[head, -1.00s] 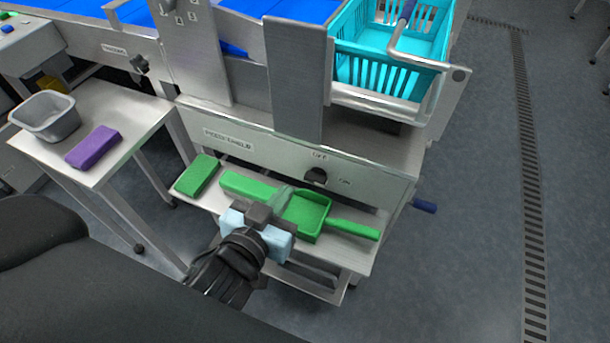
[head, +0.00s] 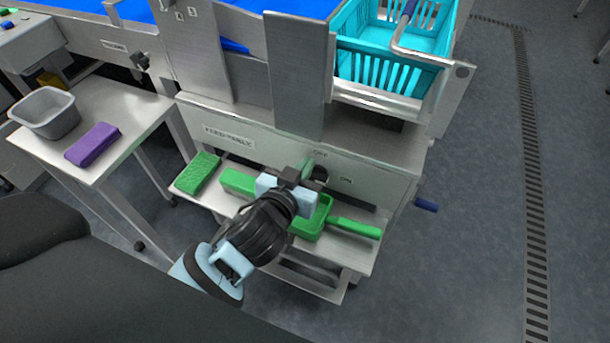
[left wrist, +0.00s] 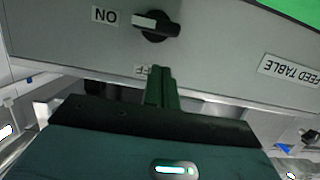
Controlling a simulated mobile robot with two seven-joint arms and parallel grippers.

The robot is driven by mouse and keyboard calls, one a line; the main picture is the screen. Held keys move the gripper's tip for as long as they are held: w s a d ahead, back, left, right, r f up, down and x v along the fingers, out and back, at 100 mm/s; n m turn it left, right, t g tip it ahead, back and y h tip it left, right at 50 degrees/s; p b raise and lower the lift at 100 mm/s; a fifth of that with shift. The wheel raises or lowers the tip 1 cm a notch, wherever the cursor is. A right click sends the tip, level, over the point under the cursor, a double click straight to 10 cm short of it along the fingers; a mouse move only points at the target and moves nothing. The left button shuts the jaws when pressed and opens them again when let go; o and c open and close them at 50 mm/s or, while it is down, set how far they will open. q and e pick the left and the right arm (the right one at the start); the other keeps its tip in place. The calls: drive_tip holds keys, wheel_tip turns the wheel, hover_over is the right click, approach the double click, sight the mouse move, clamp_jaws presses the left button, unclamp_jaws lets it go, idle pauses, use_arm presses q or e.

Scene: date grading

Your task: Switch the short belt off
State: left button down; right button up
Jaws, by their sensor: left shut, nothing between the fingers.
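A dark rotary switch (head: 320,174) sits on the front panel marked FEED TABLE, with OFF above it and ON to its right. In the left wrist view the picture is upside down; the white mark on the switch knob (left wrist: 155,25) points to the ON label (left wrist: 104,16). My left gripper (head: 307,168) is shut and empty, its fingertips just beside the knob in the head view. In the left wrist view the shut fingertips (left wrist: 160,72) are close to the panel, apart from the knob, and partly cover the OFF label. My right gripper is not in view.
A shelf below the panel holds a green brush, a green dustpan (head: 310,228) and a green pad (head: 198,172). A turquoise basket (head: 390,85) stands above right. A side table with a grey tub (head: 45,113) and purple block (head: 93,145) is at left. Floor at right is clear.

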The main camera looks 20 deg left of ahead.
use_arm(q)
wheel_tip(320, 180, down, 3)
drive_tip(key=shift+s+r, duration=0.1)
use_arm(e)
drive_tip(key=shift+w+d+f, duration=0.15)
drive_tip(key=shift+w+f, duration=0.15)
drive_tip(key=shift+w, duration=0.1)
use_arm(q)
drive_tip(key=shift+a+n, duration=0.1)
drive_tip(key=shift+n, duration=0.3)
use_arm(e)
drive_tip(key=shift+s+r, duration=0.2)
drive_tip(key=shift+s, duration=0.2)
